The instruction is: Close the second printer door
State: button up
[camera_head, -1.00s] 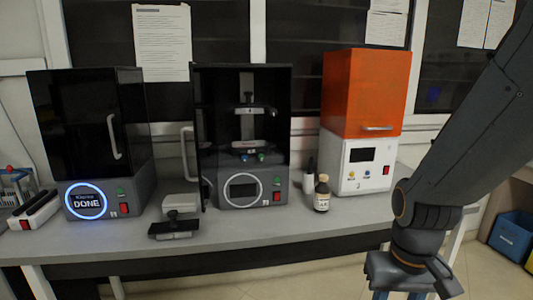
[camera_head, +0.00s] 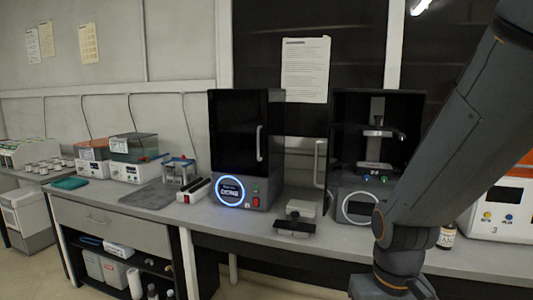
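The second printer (camera_head: 345,185) is the dark one right of centre in the head view, with an unlit ring on its front. Its front is open and the inside shows, with a build platform (camera_head: 378,133) on a column. Its door handle (camera_head: 319,163) stands out at the left side, so the door appears swung open to the left. My arm crosses in front of the printer's lower right part and hides some of it. My wrist is at the bottom edge, apart from the door handle in the picture. My gripper's fingers are out of the frame.
The first printer (camera_head: 245,140) stands to the left, door shut, with a lit blue ring. A small grey device (camera_head: 298,216) sits on the bench between the printers. Floor is visible at lower left.

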aim_at(338, 102)
jog(key=u, duration=1.15)
jog(key=i, duration=1.05)
jog(key=z, duration=3.6)
jog(key=k, duration=1.1)
jog(key=u, duration=1.85)
